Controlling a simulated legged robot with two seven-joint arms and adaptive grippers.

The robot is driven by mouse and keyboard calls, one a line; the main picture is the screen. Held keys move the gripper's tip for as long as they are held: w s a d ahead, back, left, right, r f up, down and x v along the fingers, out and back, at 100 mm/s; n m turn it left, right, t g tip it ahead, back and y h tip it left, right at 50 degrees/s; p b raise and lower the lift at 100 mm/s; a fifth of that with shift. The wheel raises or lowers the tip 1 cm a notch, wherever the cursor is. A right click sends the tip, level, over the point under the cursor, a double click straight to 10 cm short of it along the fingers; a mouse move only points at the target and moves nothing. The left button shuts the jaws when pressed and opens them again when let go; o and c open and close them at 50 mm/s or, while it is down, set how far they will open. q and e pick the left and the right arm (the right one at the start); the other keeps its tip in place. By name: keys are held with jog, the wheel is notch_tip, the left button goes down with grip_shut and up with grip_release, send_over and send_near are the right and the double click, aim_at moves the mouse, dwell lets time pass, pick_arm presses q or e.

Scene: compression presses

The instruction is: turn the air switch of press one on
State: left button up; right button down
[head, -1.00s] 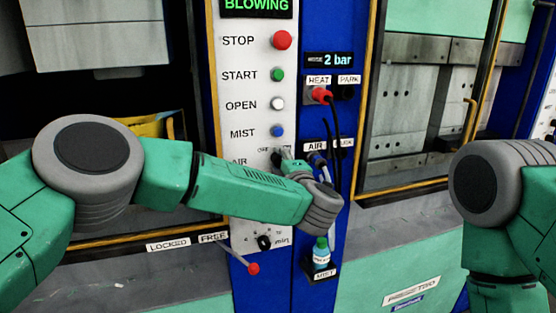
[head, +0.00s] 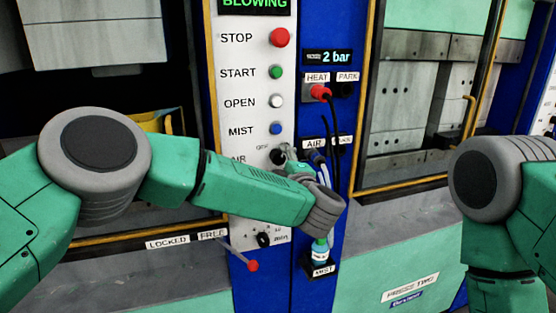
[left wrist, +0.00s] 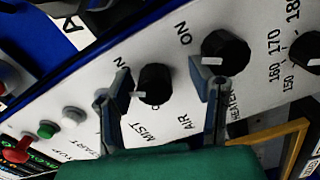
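The air switch (left wrist: 154,84) is a black round knob with a white mark on the panel of the left press. In the left wrist view it sits between the two fingers of my left gripper (left wrist: 160,84), which is open with a visible gap on each side of the knob. In the head view the switch (head: 278,156) shows just left of my left gripper (head: 291,160), whose fingertips are small and partly hidden there. The white mark points toward the left finger in the wrist view. My right gripper is out of view; only its arm shows at the right.
Above the switch are the blue mist button (head: 276,129), white open button (head: 277,102), green start button (head: 276,73) and red stop button (head: 279,38). Another black knob (left wrist: 225,53) sits close beyond the right finger. Hoses (head: 333,135) hang right of my left wrist.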

pick_arm(q)
jog(key=shift+w+r, duration=0.1)
jog(key=shift+r, duration=0.1)
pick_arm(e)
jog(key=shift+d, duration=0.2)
pick_arm(q)
jog(key=shift+d+r, duration=0.1)
jog(key=shift+d, duration=0.05)
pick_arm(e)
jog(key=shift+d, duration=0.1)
pick_arm(q)
jog(key=v, duration=1.2)
jog(key=shift+d+f, duration=0.2)
jog(key=shift+f, duration=0.05)
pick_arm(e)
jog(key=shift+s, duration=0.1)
pick_arm(q)
jog(key=shift+w+a, duration=0.1)
